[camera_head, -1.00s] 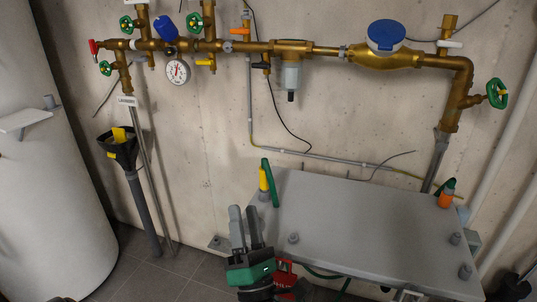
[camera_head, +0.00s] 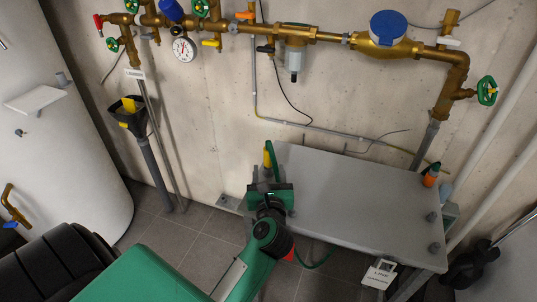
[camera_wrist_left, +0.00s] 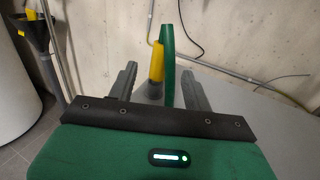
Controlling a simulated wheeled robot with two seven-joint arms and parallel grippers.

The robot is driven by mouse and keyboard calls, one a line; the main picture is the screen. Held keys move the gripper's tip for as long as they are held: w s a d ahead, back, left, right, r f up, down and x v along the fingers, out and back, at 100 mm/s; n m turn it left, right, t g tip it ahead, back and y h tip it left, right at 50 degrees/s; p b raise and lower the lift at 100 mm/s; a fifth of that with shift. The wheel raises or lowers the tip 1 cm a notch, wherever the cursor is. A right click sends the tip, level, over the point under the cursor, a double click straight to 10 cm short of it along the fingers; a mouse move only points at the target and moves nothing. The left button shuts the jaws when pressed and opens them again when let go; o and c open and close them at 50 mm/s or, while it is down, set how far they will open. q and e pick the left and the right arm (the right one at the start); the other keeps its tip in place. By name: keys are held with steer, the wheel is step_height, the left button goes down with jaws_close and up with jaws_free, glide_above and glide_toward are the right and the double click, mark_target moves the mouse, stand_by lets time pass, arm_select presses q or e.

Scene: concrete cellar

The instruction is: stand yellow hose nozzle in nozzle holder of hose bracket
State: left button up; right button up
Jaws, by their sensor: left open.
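The yellow hose nozzle (camera_head: 267,157) stands near the left back of the grey tabletop. It also shows in the left wrist view (camera_wrist_left: 157,62), upright with a grey lower end. A narrow green upright piece (camera_head: 274,160), apparently the hose bracket, stands close at its right, also in the left wrist view (camera_wrist_left: 168,60). Whether the two touch, and where the nozzle holder is, I cannot tell. My left gripper (camera_head: 267,173) is open and empty, with its fingers towards the nozzle. In the left wrist view the nozzle appears between the fingers, beyond them. My right gripper is not in view.
An orange-and-green piece (camera_head: 431,177) stands at the table's right back edge. The grey tabletop (camera_head: 345,205) is otherwise mostly clear, with knobs at its right. Brass pipes (camera_head: 330,35) run along the wall behind. A black funnel (camera_head: 131,118) and a white tank (camera_head: 75,130) stand left.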

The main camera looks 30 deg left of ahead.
mark_target(269, 157)
arm_select(q)
steer(key=x, duration=0.8)
steer(key=shift+f+p, duration=0.2)
steer(key=shift+p, duration=0.2)
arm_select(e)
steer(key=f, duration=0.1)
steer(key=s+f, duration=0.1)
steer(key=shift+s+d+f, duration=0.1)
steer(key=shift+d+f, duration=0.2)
arm_select(q)
steer(key=shift+d, duration=0.1)
steer(key=c, duration=1)
steer(key=shift+c, duration=0.4)
steer(key=shift+r, duration=0.1)
